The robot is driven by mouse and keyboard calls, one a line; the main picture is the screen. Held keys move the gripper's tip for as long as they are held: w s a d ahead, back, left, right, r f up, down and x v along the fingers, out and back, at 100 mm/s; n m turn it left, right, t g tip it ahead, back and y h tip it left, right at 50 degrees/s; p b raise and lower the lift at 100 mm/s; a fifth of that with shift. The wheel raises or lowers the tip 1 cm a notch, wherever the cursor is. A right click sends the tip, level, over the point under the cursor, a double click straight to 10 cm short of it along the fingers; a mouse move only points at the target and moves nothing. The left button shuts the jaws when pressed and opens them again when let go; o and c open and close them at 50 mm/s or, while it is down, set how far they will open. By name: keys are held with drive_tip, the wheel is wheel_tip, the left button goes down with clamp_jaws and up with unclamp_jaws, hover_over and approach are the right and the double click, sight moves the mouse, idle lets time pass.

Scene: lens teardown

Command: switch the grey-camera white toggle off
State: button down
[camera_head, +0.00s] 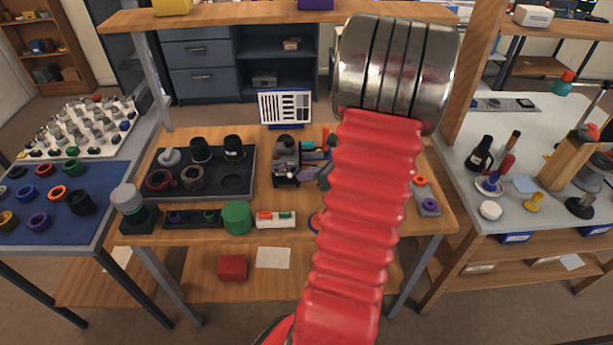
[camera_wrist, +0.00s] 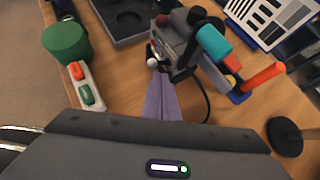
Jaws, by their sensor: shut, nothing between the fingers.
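The grey camera (camera_head: 286,160) stands on the middle of the wooden bench, and its body (camera_wrist: 176,42) shows at the top of the wrist view. A small round white toggle (camera_wrist: 152,62) sticks out at the camera's near left side. My gripper (camera_wrist: 158,76) is shut and empty, its fingertips just short of the toggle in the wrist view. I cannot tell whether they touch it. In the head view my red arm hides most of the gripper; only a grey part shows beside the camera. The toggle is too small to make out there.
A green cylinder (camera_head: 237,217) and a white block with red and green rockers (camera_head: 276,220) stand at the bench's front. A dark tray with lens parts (camera_head: 230,182) lies left. Tools with teal and orange handles (camera_wrist: 262,78) are close right of the camera.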

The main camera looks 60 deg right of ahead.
idle(0.3)
drive_tip(key=s, duration=0.2)
drive_tip(key=s+a+f, duration=0.1)
drive_tip(key=shift+s+a, duration=0.1)
drive_tip(key=shift+s, duration=0.2)
drive_tip(key=s+a+r, duration=0.2)
drive_tip(key=s+r, duration=0.4)
drive_tip(key=s, duration=0.1)
drive_tip(key=shift+s+a+r, duration=0.2)
drive_tip(key=shift+s+r, duration=0.05)
idle(0.3)
